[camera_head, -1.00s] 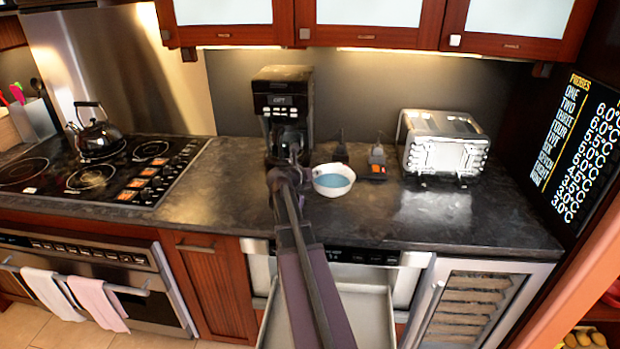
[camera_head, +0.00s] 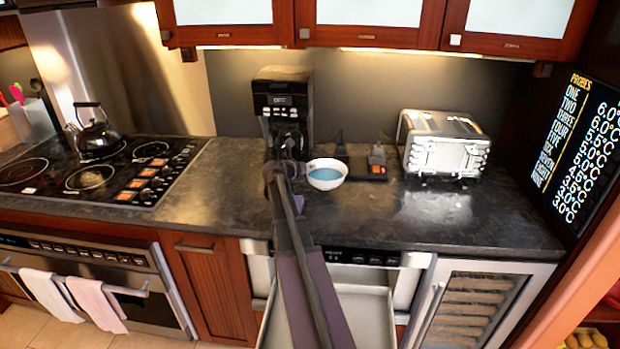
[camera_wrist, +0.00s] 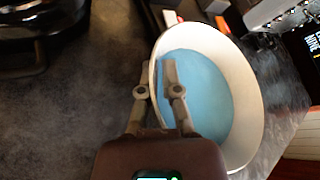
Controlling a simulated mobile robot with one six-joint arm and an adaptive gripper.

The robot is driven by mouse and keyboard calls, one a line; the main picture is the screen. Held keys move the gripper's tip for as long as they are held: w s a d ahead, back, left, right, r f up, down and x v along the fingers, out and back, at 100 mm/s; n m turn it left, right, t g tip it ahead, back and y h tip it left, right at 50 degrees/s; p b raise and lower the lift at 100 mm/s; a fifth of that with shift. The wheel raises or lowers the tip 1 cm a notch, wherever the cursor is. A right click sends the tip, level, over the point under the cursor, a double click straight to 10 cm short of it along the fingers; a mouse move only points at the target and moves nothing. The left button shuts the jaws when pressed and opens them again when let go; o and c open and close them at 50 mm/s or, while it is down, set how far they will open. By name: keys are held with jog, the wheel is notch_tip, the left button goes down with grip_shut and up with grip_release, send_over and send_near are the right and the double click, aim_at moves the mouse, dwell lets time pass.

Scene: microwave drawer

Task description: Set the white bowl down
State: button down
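The white bowl (camera_head: 326,185) with a blue inside is at the middle of the dark counter, right of the coffee maker. In the wrist view the bowl (camera_wrist: 245,100) fills the right half. My gripper (camera_wrist: 155,85) has one finger outside the bowl's left rim and one inside, with the rim pinched between them. In the head view my gripper is mostly hidden behind my arm. The bowl looks roughly level, at or just above the counter (camera_head: 235,205); I cannot tell whether its base touches.
A black coffee maker (camera_head: 283,105) stands behind left of the bowl. A small dark item with an orange-red mark (camera_head: 377,165) lies just to its right, and a silver toaster (camera_head: 443,143) is farther right. The drawer (camera_head: 370,305) below is open. Front counter is clear.

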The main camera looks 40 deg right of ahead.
jog(key=shift+s+f+b, duration=0.1)
jog(key=shift+f+b, duration=1.25)
jog(key=shift+f, duration=0.3)
jog(key=shift+f, duration=0.1)
jog(key=c, duration=0.8)
grip_release()
jog(key=shift+r, duration=0.2)
jog(key=p+v, duration=0.4)
jog(key=v, duration=0.8)
